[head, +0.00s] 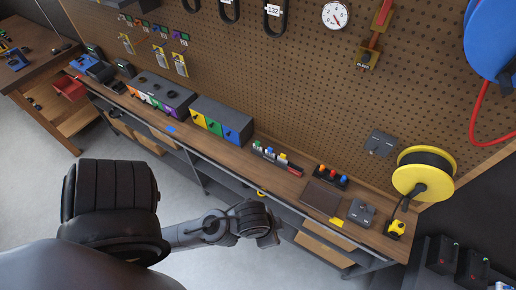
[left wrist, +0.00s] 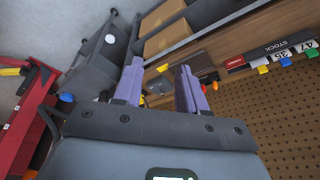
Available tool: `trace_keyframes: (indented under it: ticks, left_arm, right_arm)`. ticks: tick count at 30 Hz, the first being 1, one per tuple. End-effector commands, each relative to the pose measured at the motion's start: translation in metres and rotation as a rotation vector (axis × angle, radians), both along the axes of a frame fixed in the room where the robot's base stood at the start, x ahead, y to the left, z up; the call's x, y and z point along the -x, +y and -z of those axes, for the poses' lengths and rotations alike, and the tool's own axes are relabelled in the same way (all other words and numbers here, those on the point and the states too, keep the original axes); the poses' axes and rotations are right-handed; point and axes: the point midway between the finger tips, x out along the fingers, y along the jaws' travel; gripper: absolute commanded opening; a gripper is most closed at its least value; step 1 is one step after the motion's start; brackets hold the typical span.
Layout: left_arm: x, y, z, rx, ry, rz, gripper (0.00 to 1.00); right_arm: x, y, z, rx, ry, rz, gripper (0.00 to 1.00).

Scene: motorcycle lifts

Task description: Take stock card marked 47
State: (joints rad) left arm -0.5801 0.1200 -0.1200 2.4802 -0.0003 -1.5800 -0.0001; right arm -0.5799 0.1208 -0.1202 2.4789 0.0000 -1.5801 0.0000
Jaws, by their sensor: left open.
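The stock card marked 47 (left wrist: 300,47) shows in the left wrist view at the upper right, in a row beside a card marked 35 (left wrist: 280,55) and a black STOCK label (left wrist: 268,48). In the head view a small rack with coloured tabs (head: 270,153) stands on the bench; its numbers are too small to read. My left gripper (left wrist: 160,85) is open and empty, apart from the cards, which lie to its right in the wrist view. In the head view my left arm ends in front of the bench edge; its fingertips are not clear. My right gripper is not in view.
The long wooden bench (head: 230,160) runs below a pegboard (head: 300,80). Drawer boxes (head: 222,120) stand left of the rack. A dark tray (head: 321,197), a row of coloured knobs (head: 331,176) and a yellow reel (head: 402,178) are to its right. Shelves hold cardboard boxes (left wrist: 165,38).

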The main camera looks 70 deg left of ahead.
Motion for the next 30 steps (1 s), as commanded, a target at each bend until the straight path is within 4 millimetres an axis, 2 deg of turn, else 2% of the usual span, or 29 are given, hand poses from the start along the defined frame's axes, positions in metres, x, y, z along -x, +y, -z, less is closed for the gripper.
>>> trace_keyframes:
  ticks: [12, 16, 25, 30]
  left_arm:
    - [0.0, 0.0, 0.0, 0.0, 0.0, 0.0, 0.41]
    - [0.0, 0.0, 0.0, 0.0, 0.0, 0.0, 0.6]
    - [-0.001, 0.0, 0.0, 0.001, -0.006, 0.001, 0.6]
    - [-0.02, -0.001, -0.005, 0.022, -0.109, -0.014, 0.6]
  right_arm:
    - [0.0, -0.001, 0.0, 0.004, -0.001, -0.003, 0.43]
    - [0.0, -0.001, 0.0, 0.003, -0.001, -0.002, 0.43]
    - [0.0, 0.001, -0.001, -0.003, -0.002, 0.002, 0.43]
    - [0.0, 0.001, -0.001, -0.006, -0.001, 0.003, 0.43]
